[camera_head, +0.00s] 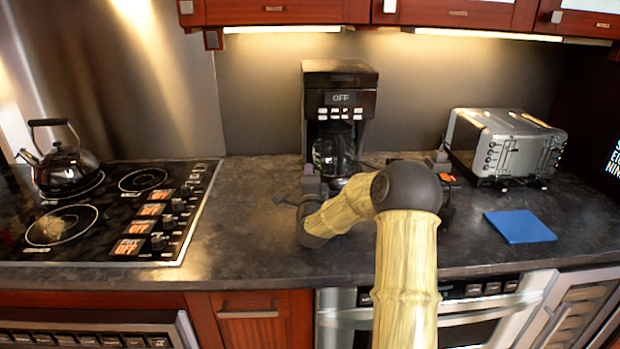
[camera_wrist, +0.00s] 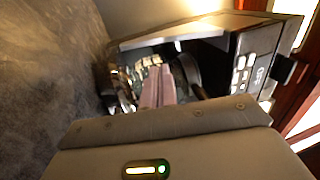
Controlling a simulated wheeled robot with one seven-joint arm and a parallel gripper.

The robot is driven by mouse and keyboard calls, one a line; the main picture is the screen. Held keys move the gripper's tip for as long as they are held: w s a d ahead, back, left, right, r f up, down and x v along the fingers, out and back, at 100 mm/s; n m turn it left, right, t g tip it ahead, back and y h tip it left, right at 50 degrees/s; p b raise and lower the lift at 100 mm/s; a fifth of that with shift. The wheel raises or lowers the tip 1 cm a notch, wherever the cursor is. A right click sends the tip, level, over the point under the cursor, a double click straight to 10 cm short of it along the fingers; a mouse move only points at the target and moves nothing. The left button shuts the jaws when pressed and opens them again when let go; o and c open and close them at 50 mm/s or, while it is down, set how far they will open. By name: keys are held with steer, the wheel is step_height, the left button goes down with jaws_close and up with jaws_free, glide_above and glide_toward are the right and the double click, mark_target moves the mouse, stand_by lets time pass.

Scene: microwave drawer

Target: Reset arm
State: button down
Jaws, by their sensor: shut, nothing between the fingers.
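My arm (camera_head: 405,250) has yellow, bamboo-patterned links and a dark elbow, and it reaches over the counter in the head view. Its far end is folded low in front of the coffee maker (camera_head: 340,82), where the fingertips are hard to make out. In the wrist view my gripper (camera_wrist: 166,72) shows as two pinkish fingers, shut together with nothing between them. They point toward the coffee maker's glass carafe area (camera_wrist: 125,85), and whether they touch it cannot be told. The coffee maker (camera_wrist: 262,62) looks tilted in that view.
A stove (camera_head: 110,210) with a kettle (camera_head: 62,167) is at the left. A toaster (camera_head: 505,145) and a blue flat board (camera_head: 520,227) are at the right. Cabinets (camera_head: 275,12) hang above. The counter (camera_head: 245,215) is bare between the stove and my arm.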

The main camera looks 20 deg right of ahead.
steer(key=shift+s+a+f, duration=0.1)
steer(key=shift+s+a, duration=0.4)
steer(key=shift+s+d, duration=0.15)
steer(key=shift+d, duration=0.25)
steer(key=shift+a, duration=0.15)
step_height(320, 180, up, 10)
steer(key=p, duration=1)
